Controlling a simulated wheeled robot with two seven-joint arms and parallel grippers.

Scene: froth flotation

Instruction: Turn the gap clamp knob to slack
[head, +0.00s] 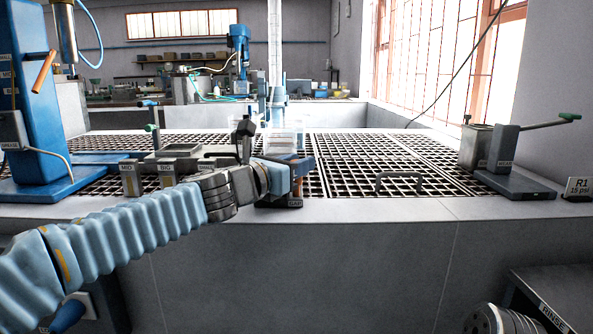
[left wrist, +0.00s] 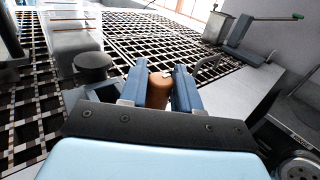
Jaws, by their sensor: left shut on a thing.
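The gap clamp knob (left wrist: 158,90) is a brown-orange rounded piece, seen in the left wrist view between the two blue fingers of my left gripper (left wrist: 160,88). The fingers are shut on it, one on each side. In the head view my left gripper (head: 290,177) reaches over the front edge of the grated bench, and a little of the brown knob shows beside it. A dark base with a label, partly reading "GAP" (head: 280,203), sits below the gripper. The knob's turn position cannot be read. My right gripper is not in view.
A clear tank (head: 285,135) stands just behind the gripper. Two small labelled blocks (head: 148,178) are to its left, and a blue stand (head: 40,110) is at far left. A green-handled lever device (head: 515,165) is at right. The grating (head: 370,165) between is mostly clear.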

